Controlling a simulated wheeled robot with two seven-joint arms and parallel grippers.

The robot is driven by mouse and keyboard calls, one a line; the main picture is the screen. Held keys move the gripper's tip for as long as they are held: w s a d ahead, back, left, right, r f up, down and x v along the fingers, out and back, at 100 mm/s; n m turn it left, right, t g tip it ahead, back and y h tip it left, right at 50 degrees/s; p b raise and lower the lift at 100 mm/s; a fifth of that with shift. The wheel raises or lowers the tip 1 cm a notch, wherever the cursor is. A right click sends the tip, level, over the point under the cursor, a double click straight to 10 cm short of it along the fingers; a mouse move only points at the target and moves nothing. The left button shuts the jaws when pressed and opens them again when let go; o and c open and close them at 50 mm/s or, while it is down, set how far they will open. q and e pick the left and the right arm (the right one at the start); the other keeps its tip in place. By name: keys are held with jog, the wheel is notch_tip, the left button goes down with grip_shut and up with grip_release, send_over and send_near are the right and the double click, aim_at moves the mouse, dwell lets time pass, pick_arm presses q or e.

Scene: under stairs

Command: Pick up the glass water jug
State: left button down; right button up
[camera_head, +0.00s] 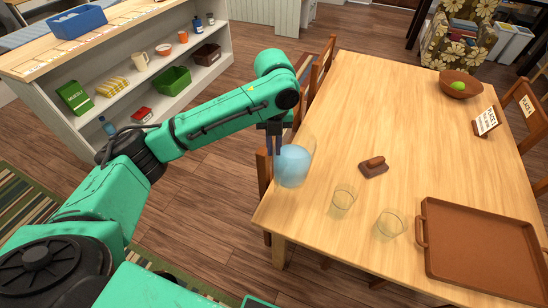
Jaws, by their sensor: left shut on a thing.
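The glass water jug (293,167) is a clear vessel with pale blue water inside, at the left edge of the wooden table. My left gripper (274,148) reaches down at the jug's left side and is shut on it. The fingertips are small in view and partly overlap the glass. I cannot tell whether the jug's base touches the tabletop. My right gripper is not in view.
Two empty glasses (343,199) (391,224) stand on the table (400,105) near its front edge. A brown tray (480,250) lies at the front right. A small brown object (374,165), a sign (486,121) and a bowl (460,84) sit farther back. Chairs (320,68) flank the table.

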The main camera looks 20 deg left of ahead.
pick_arm(q)
jog(key=shift+r, duration=4.25)
